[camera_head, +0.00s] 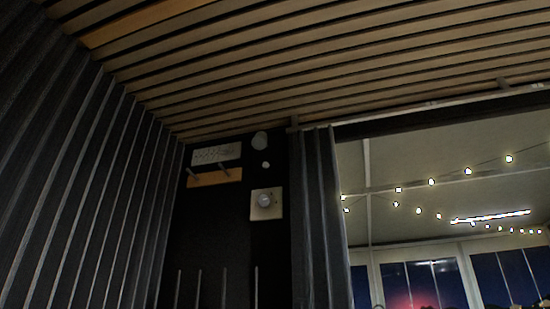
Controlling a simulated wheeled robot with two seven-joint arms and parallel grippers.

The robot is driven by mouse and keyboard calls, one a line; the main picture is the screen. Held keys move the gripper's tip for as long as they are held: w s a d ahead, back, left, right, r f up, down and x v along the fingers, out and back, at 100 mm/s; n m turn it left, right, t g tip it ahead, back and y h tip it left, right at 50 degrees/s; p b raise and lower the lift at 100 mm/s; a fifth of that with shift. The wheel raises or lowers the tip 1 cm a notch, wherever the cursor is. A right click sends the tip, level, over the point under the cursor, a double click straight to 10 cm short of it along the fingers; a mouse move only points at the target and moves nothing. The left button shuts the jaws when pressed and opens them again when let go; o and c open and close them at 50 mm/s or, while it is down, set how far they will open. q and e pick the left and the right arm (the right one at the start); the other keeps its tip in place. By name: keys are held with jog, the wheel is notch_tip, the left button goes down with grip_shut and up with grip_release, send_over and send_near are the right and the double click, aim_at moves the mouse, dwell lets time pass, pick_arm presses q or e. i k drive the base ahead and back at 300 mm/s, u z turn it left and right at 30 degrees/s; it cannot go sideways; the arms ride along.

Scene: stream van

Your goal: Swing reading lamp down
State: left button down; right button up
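I cannot pick out a reading lamp for certain. On the dark back wall, a pale round fixture (259,140) sits near the ceiling, with a smaller pale round piece (265,165) just below it. Lower down, a square cream plate (266,204) carries a round grey knob or lamp head; I cannot tell which. Neither of my grippers is in view, and nothing is seen touching these fixtures.
A wooden rail with two pegs (214,178) hangs under a pale patterned panel (217,154). Several thin upright rods (198,288) rise at the bottom. Dark curtains (80,180) line the left; another (320,220) hangs beside the opening with string lights (432,182). The ceiling is slatted wood (300,70).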

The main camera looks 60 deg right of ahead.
aim_at(259, 142)
jog(key=u, duration=0.05)
jog(key=k, duration=0.5)
jog(key=z, duration=0.85)
